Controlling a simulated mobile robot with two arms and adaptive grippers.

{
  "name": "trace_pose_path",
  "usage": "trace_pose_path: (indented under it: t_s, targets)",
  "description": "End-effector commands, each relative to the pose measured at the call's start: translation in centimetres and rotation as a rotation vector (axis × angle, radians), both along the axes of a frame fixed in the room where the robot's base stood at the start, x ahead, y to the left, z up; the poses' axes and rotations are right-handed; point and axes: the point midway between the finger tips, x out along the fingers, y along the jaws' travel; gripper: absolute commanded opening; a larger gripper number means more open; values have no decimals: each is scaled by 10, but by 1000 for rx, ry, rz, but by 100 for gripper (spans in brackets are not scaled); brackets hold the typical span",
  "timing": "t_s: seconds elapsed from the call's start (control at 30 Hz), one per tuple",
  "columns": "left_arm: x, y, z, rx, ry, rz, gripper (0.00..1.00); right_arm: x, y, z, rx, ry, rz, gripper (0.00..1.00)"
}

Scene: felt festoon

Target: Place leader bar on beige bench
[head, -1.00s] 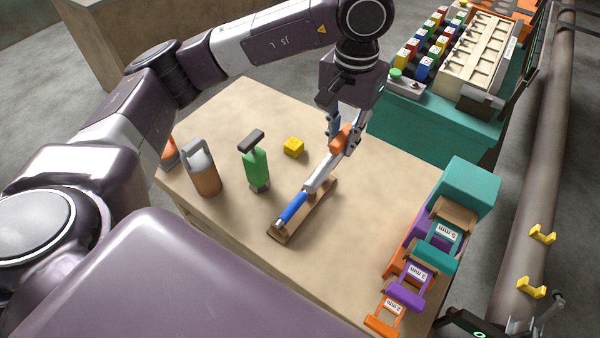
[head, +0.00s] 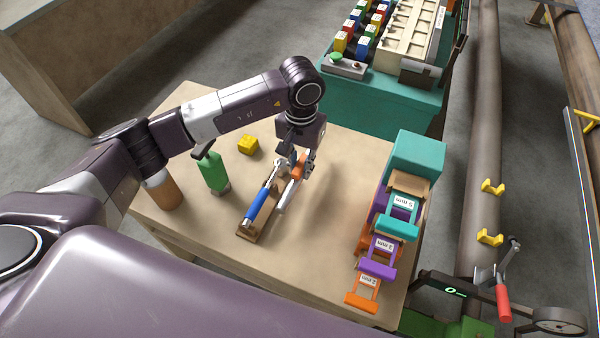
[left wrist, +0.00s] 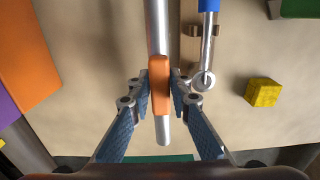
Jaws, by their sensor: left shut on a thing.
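The leader bar, a silver rod (head: 283,204) with an orange collar (left wrist: 159,88), is in my left gripper (head: 299,166). The gripper is shut on the collar, with a blue-padded finger on each side in the left wrist view (left wrist: 159,100). The bar is low over the beige bench (head: 325,225), just right of a wooden stand (head: 243,234) holding a blue-handled tool (head: 257,205). I cannot tell whether the bar touches the bench top. In the left wrist view the bar runs roughly parallel to the tool (left wrist: 208,45), with a gap between them. My right gripper is out of view.
A yellow block (head: 248,144), green bottle (head: 213,172) and brown container (head: 162,190) stand on the bench's left. A teal bench (head: 375,98) with coloured blocks is behind. Bench top between stand and drawers is clear.

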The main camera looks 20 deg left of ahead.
Motion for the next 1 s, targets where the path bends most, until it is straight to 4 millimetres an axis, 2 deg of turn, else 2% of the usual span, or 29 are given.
trace_pose_path:
  t_s: [0.17,0.4,0.77,0.8,0.87,1.0]
  targets:
    - [-1,0,-13,0,2,0,0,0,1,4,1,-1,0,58]
    - [0,0,-44,-1,0,0,0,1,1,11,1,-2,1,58]
    - [0,0,-49,1,-2,-1,0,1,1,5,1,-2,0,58]
    - [0,0,-48,1,-1,-1,20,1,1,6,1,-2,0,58]
    - [0,0,-48,1,-1,-1,25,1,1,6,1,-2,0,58]
    - [0,0,-48,0,-1,0,25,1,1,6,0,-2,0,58]
